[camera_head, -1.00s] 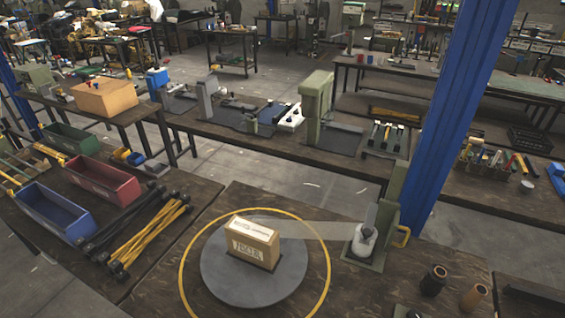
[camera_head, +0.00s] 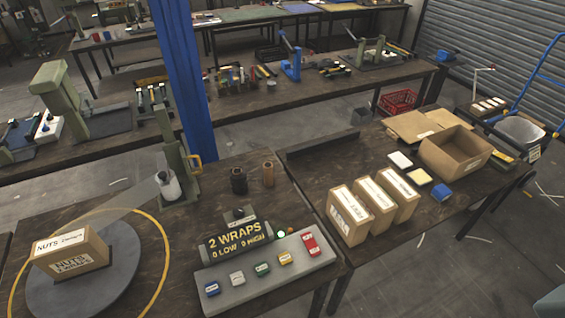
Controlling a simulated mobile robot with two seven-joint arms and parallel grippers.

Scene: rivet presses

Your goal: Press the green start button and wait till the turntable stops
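The grey control panel (camera_head: 272,281) lies on the near bench with a row of coloured buttons. The green button (camera_head: 262,269) is in the middle, between a white button (camera_head: 237,278) and a yellow one (camera_head: 285,258). A blue button (camera_head: 212,289) and a red one (camera_head: 310,243) are at the ends. The display (camera_head: 236,240) reads "2 WRAPS, 0 LOW, 0 HIGH". A small green lamp (camera_head: 281,234) glows beside it. The grey turntable (camera_head: 118,273) carries a carton (camera_head: 70,253) labelled NUTS. Clear film (camera_head: 125,204) runs from the carton to the roll (camera_head: 168,186). Neither gripper is in view.
A yellow ring (camera_head: 164,250) surrounds the turntable. Three labelled cartons (camera_head: 348,216) and an open box (camera_head: 455,153) stand on the right bench. A blue post (camera_head: 184,80) rises behind the near bench.

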